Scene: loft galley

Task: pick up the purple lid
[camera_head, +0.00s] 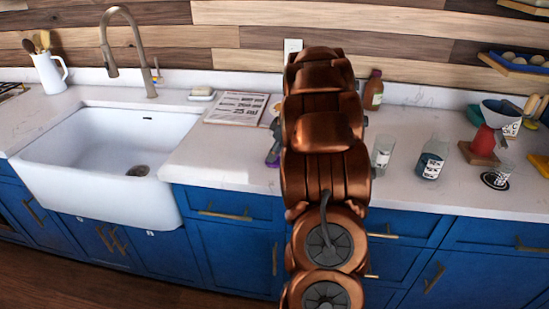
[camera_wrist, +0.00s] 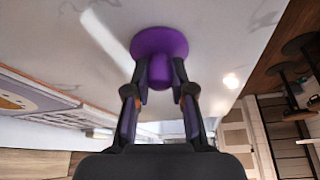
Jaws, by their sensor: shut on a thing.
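The purple lid (camera_wrist: 160,42) is a round disc with a thick knob, at the top centre of the wrist view. My gripper (camera_wrist: 159,76) is shut on the knob, with one finger on each side of it. The white counter surface lies behind the disc; I cannot tell whether the lid touches it or is held off it. In the head view my copper arm hides most of the gripper. A small purple patch (camera_head: 272,158) shows at the arm's left edge, and I cannot tell whether it is lid or finger.
The white sink (camera_head: 95,165) is at the left. A printed board (camera_head: 236,108) lies left of my arm. Right of it stand an amber bottle (camera_head: 373,92), a clear glass (camera_head: 382,152), a labelled bottle (camera_head: 431,160) and a red stand with a funnel (camera_head: 485,140).

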